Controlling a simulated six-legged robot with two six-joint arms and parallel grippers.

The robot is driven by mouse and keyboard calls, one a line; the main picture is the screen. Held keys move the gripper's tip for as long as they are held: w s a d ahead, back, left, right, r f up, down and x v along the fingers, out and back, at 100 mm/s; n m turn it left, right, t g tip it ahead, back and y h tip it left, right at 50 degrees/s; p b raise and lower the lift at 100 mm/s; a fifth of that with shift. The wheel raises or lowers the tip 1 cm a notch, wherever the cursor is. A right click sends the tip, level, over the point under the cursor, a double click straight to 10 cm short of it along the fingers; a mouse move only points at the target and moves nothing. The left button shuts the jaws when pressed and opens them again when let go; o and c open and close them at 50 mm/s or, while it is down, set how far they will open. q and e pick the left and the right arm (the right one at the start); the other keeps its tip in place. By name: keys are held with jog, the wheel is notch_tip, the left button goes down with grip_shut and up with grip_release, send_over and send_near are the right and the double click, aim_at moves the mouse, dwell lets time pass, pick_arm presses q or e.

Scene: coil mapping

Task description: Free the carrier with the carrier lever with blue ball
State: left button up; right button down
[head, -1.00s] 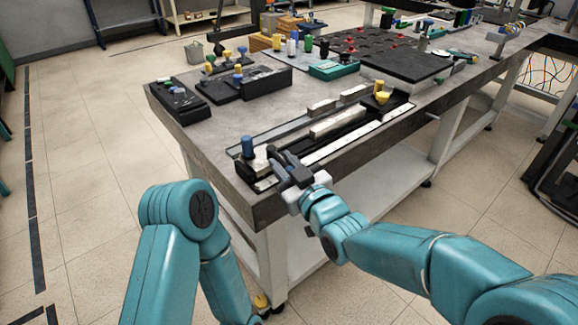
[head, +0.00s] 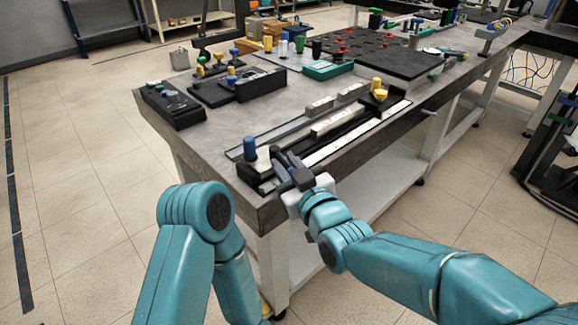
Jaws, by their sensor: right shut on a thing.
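The long rail fixture (head: 335,147) lies along the table's near edge. At its left end is a dark carrier block (head: 250,172) with a blue cylindrical knob (head: 249,148) standing upright. My right gripper (head: 284,160) is at this left end, just right of the blue knob. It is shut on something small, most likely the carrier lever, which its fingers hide. I cannot make out a blue ball there. My left arm shows at the lower left, but its gripper is not in view.
Yellow knobs (head: 379,90) stand at the rail's far right end. Black blocks with coloured knobs (head: 172,104) sit behind it, beside a teal box (head: 328,69) and a dark flat plate (head: 401,72). The floor left of the table is clear.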

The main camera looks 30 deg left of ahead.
jog(key=c, duration=1)
grip_release()
jog(key=shift+o, duration=0.2)
jog(key=v, duration=1.6)
jog(key=shift+s, duration=0.15)
jog(key=shift+d, duration=0.15)
